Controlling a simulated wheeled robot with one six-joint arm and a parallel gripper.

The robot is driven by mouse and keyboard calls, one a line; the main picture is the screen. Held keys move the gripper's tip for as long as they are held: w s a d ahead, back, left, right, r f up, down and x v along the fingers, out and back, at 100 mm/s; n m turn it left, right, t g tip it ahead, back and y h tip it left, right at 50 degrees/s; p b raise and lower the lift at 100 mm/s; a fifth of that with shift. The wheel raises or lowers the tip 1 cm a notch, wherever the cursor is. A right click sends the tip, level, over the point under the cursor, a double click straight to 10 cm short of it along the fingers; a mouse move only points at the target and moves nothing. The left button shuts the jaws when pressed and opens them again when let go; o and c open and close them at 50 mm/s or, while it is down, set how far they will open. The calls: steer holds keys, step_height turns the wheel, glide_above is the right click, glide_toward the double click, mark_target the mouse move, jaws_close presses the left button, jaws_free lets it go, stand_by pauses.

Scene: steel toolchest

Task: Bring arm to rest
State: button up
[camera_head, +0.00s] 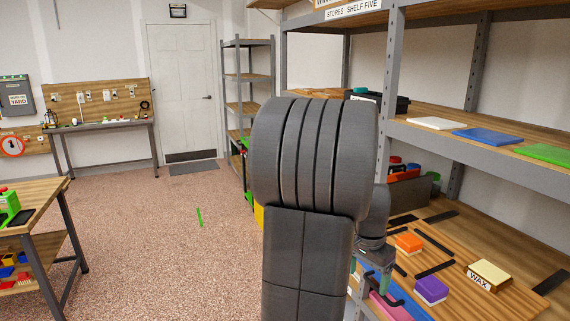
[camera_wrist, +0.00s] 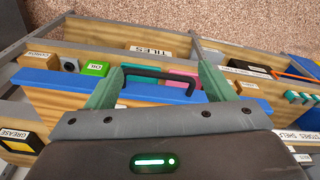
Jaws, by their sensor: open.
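My gripper (camera_wrist: 160,68) is open, its two green fingers spread wide in the wrist view. A black bar handle (camera_wrist: 158,74) shows between the fingers, above a blue edge (camera_wrist: 150,92); I cannot tell whether the fingers touch it. In the head view my gripper (camera_head: 376,282) is small and partly hidden, low beside the shelf unit. My dark grey arm fills the middle of that view and hides much behind it.
Wooden compartments with labelled items, including a green block (camera_wrist: 95,69), lie past the fingers. In the head view, orange (camera_head: 408,243), purple (camera_head: 431,290) and yellow (camera_head: 489,274) blocks sit on a wooden surface at right. The speckled floor (camera_head: 150,240) at left is mostly clear.

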steer(key=w+a+f+n, duration=0.3)
steer(key=a+f, duration=0.3)
steer(key=f, duration=0.1)
steer(key=w+a+f+n, duration=0.4)
steer(key=a+f, duration=0.3)
steer(key=f, duration=0.1)
steer(key=shift+w+t+y+p, duration=0.2)
steer(key=shift+t+y+p, duration=0.1)
steer(key=shift+y+p, duration=0.1)
steer(key=shift+a, duration=0.15)
